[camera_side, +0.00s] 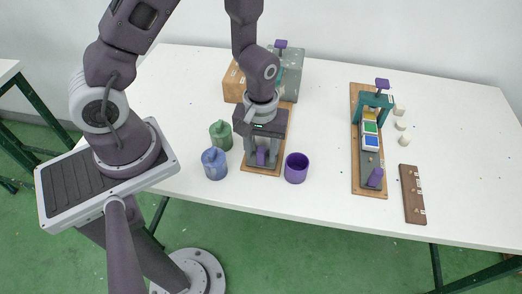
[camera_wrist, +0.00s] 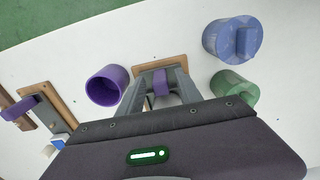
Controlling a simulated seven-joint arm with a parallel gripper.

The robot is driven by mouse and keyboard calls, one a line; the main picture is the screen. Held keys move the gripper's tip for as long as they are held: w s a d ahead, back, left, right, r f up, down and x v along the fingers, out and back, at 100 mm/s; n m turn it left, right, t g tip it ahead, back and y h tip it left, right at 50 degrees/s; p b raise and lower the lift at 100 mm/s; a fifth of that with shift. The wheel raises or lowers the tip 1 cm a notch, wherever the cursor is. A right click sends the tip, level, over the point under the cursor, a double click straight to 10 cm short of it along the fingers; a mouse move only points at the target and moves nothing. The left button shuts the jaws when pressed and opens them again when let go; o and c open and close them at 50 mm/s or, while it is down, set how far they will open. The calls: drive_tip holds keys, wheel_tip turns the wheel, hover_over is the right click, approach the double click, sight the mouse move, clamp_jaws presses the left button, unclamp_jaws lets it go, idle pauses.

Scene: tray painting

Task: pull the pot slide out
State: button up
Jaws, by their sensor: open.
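A wooden board (camera_side: 247,165) in the middle of the table carries an upright purple handle (camera_side: 261,157) near its front end. I cannot tell for certain that this is the pot slide's handle, and what it joins is hidden by my gripper. My gripper (camera_side: 262,163) is low over this board, pointing down and open. In the wrist view its fingers (camera_wrist: 160,76) stand on either side of the purple handle (camera_wrist: 160,84). I cannot tell whether they touch it.
A purple cup (camera_side: 296,168) stands right of the board; blue (camera_side: 214,164) and green (camera_side: 221,136) pots stand left. Wooden (camera_side: 234,82) and grey (camera_side: 291,75) boxes are behind. A second board (camera_side: 369,188) with coloured squares, teal frame and purple handle lies right, beside a brown strip (camera_side: 412,194).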

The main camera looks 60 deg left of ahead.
wheel_tip(320, 180, up, 7)
drive_tip(key=shift+f, duration=0.2)
wheel_tip(320, 180, up, 11)
drive_tip(key=s+m+t, duration=0.1)
drive_tip(key=m+t, duration=0.1)
drive_tip(key=m, duration=0.1)
drive_tip(key=s+a+r+m+t, duration=0.2)
drive_tip(key=s+r+m, duration=0.4)
drive_tip(key=s+r, duration=0.4)
drive_tip(key=shift+s+a+r+t, duration=0.15)
drive_tip(key=shift+r+t, duration=0.1)
drive_tip(key=shift+t, duration=0.55)
